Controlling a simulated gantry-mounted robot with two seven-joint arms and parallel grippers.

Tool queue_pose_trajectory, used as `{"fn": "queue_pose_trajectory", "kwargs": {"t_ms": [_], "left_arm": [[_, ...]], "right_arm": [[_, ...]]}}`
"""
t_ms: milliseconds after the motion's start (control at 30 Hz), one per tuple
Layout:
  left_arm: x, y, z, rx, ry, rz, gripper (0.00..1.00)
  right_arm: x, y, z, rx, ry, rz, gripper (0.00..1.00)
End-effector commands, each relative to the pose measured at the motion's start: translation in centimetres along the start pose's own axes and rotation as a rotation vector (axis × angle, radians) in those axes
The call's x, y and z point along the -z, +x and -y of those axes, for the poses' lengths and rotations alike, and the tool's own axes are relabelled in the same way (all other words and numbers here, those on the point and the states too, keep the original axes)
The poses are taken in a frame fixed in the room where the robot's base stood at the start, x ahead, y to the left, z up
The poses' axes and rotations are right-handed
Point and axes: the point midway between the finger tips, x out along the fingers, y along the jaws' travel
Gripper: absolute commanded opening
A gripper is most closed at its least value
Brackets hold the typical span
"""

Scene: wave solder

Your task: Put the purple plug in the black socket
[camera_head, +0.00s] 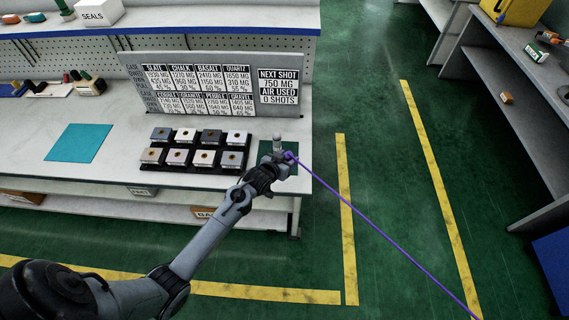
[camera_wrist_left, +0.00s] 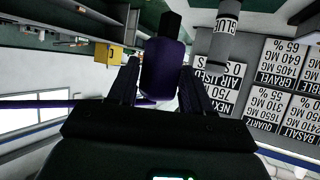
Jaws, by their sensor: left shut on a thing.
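My left gripper (camera_head: 282,160) is at the right end of the workbench, beside a small grey upright cylinder (camera_head: 277,143). It is shut on the purple plug (camera_wrist_left: 162,70), which sits between the fingers in the left wrist view. A black piece (camera_wrist_left: 172,25) shows beyond the plug's far end; I cannot tell whether it is the plug's tip or the black socket. A purple cable (camera_head: 375,229) runs from the gripper to the lower right in the head view. A grey labelled cylinder (camera_wrist_left: 222,35) is close beside the plug in the wrist view. My right gripper is not in view.
A black tray (camera_head: 205,169) with several square blocks lies left of the gripper. A grey sign board (camera_head: 222,84) stands behind it. A teal mat (camera_head: 78,142) lies further left. The green floor right of the bench is open, with shelving (camera_head: 510,85) beyond.

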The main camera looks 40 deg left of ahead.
Motion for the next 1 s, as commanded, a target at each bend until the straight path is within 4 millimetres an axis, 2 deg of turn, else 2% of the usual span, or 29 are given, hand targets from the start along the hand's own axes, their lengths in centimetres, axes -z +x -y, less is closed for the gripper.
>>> {"fn": "queue_pose_trajectory", "kwargs": {"t_ms": [33,133,300,767,1000], "left_arm": [[-0.8,1.6,0.9,0.010,-0.005,-0.003,0.00],[-0.9,3.1,2.2,0.025,-0.014,-0.002,0.00],[-0.8,4.3,3.2,0.038,-0.022,-0.001,0.00],[-0.6,4.4,3.5,0.038,-0.023,-0.001,0.00],[-0.4,4.2,3.6,-0.002,-0.010,0.001,0.00]], "right_arm": [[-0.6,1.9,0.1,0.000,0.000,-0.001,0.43],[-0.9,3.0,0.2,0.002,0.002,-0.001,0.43],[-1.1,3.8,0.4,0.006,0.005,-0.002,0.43],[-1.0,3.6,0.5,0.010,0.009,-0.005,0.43],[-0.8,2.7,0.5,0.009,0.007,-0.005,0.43]]}}
